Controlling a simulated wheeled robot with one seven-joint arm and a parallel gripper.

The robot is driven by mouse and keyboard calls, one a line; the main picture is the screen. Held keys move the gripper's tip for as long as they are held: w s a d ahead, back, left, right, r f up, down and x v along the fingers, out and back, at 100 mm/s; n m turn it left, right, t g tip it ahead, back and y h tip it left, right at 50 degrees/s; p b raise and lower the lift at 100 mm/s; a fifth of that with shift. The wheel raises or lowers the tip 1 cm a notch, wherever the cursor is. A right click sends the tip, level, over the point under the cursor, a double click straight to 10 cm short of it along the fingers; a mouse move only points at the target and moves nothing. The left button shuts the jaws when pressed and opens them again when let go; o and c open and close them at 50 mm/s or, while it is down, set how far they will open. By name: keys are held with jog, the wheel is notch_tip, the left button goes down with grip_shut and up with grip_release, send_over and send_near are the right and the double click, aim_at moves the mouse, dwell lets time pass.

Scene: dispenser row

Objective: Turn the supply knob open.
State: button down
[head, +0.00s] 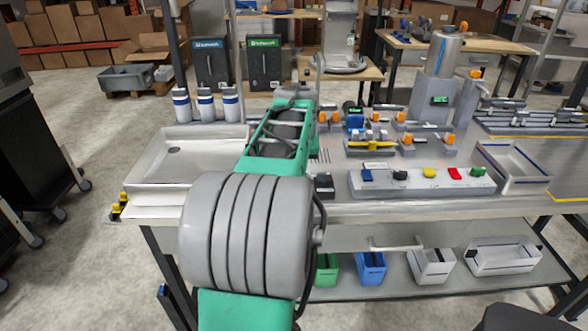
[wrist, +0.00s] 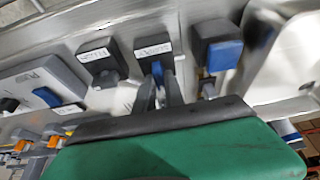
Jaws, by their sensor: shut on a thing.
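The supply knob (wrist: 152,47) is a dark block with a white label reading roughly "SUPPLY" and a narrow blue grip, in the upper middle of the wrist view. My gripper (wrist: 160,88) reaches it from below in that view, its two dark fingers shut on the blue grip. The grip's exact angle is hard to tell, as the fingers partly cover it. In the head view my arm hides the supply knob and my gripper.
A second labelled dark knob (wrist: 100,62) and a blue-faced block (wrist: 217,45) flank the supply knob closely. A button panel (head: 425,182) stands to the right on the bench. A sink tray (head: 150,165) is at the left, with white bottles (head: 205,104) behind it.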

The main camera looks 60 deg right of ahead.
dwell(0.4)
jog(key=c, duration=1.4)
grip_release()
jog(key=shift+c, duration=0.2)
jog(key=v, duration=0.8)
